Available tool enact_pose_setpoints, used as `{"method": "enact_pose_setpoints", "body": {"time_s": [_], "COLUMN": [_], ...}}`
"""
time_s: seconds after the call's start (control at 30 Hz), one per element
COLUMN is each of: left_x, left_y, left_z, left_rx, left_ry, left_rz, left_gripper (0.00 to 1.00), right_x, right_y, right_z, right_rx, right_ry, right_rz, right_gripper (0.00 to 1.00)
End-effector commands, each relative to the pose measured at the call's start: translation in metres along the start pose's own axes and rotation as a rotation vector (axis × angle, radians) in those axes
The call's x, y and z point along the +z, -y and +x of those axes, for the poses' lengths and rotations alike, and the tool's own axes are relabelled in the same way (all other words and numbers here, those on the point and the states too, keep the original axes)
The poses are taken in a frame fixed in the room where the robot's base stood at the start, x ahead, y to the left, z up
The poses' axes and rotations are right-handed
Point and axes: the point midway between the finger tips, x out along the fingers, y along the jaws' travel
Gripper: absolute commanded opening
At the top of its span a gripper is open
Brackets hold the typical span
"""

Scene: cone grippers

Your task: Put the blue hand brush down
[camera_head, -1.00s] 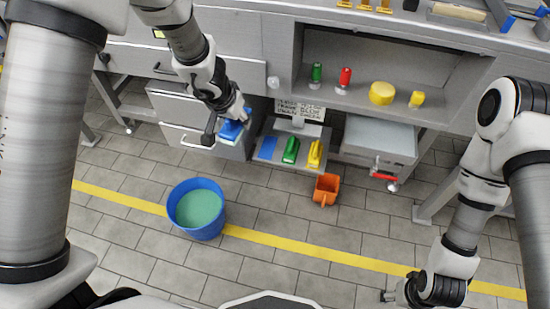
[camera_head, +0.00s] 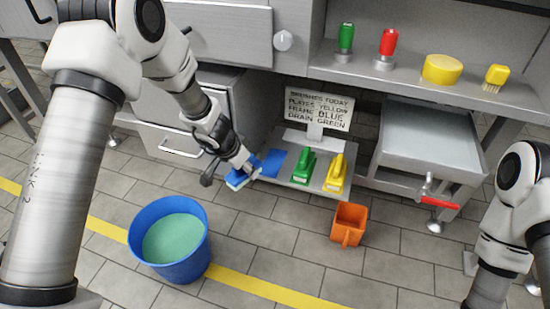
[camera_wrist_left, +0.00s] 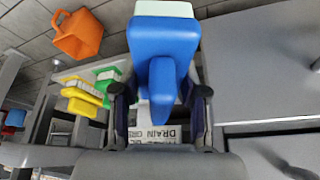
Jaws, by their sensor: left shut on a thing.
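The blue hand brush (camera_head: 238,181) is in my left gripper (camera_head: 250,168), held by its handle just off the left end of the low grey shelf (camera_head: 312,178). In the left wrist view the brush (camera_wrist_left: 165,38) fills the top middle, its handle between the two fingers (camera_wrist_left: 160,98), with a pale block at its far end. A flat blue patch (camera_head: 274,162) lies on the shelf, just right of the gripper. I cannot tell whether the brush touches the shelf. My right gripper is out of view; only its arm shows at the right.
A green brush (camera_head: 303,168) and a yellow brush (camera_head: 336,173) stand on the shelf right of the patch. A sign (camera_head: 317,108) stands behind. An orange scoop-like container (camera_head: 348,224) and a blue bucket (camera_head: 190,268) of greenish liquid are on the floor.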

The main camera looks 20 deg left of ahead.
Motion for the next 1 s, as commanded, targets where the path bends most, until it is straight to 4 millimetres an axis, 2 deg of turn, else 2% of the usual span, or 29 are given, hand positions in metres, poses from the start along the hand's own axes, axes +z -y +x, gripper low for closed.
{"method": "enact_pose_setpoints", "body": {"time_s": [0.03, 0.2, 0.33, 0.4, 0.5, 0.53, 0.73, 0.9, 0.97, 1.0], "left_x": [-0.017, -0.052, -0.075, -0.084, -0.097, -0.101, -0.117, -0.103, -0.103, -0.103], "left_y": [0.001, 0.003, 0.004, 0.005, 0.006, 0.007, 0.008, 0.008, 0.009, 0.009], "left_z": [-0.009, 0.011, 0.028, 0.041, 0.049, 0.054, 0.062, 0.095, 0.096, 0.095], "left_rx": [-0.002, 0.0, 0.0, 0.001, -0.001, 0.001, -0.001, 0.0, -0.001, -0.001], "left_ry": [0.003, 0.002, 0.001, -0.002, 0.0, -0.003, -0.002, 0.001, 0.0, 0.0], "left_rz": [0.005, 0.006, 0.008, 0.006, 0.005, 0.006, 0.002, -0.001, -0.001, -0.001], "left_gripper": [0.15, 0.15, 0.15, 0.15, 0.15, 0.15, 0.15, 0.15, 0.15, 0.11], "right_x": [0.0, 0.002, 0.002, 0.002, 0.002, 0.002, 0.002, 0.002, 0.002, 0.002], "right_y": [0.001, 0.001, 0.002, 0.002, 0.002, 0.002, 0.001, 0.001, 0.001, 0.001], "right_z": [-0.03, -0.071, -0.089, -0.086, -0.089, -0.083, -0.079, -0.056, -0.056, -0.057], "right_rx": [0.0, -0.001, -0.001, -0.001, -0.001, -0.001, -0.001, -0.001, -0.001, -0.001], "right_ry": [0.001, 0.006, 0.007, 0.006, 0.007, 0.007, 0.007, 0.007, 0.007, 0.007], "right_rz": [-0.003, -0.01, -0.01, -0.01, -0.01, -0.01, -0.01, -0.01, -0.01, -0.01], "right_gripper": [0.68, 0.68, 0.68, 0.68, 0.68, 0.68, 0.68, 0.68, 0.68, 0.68]}}
